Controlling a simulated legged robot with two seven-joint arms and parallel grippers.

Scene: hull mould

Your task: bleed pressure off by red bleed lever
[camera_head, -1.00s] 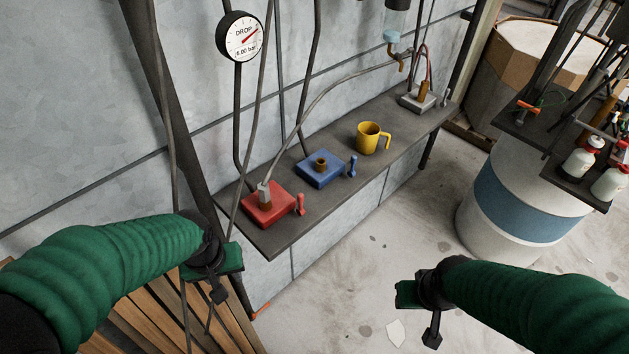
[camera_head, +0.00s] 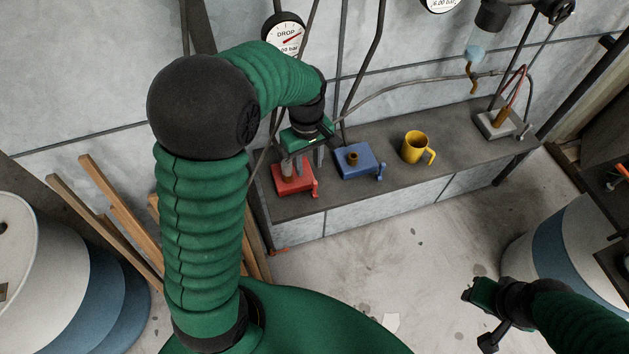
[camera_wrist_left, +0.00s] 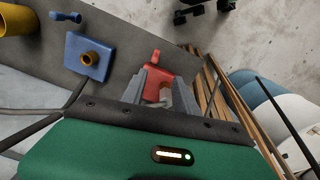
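The red block (camera_head: 292,181) with its red lever (camera_head: 316,188) sits at the left end of the grey shelf. In the left wrist view the lever (camera_wrist_left: 155,56) shows just beyond the fingertips. My left gripper (camera_head: 310,164) hangs above the red block with its fingers pointing down. In the left wrist view its two fingers (camera_wrist_left: 160,78) are apart, with the red block (camera_wrist_left: 154,90) seen between them and nothing held. The hose fitting on the block is partly hidden by the gripper. My right gripper (camera_head: 480,293) is low at the right, away from the shelf; its fingers are unclear.
A blue block (camera_head: 358,162) with a blue lever (camera_head: 380,172) sits right of the red one, then a yellow mug (camera_head: 415,147). Hoses run along the wall behind. Wooden planks (camera_head: 122,220) lean at the left.

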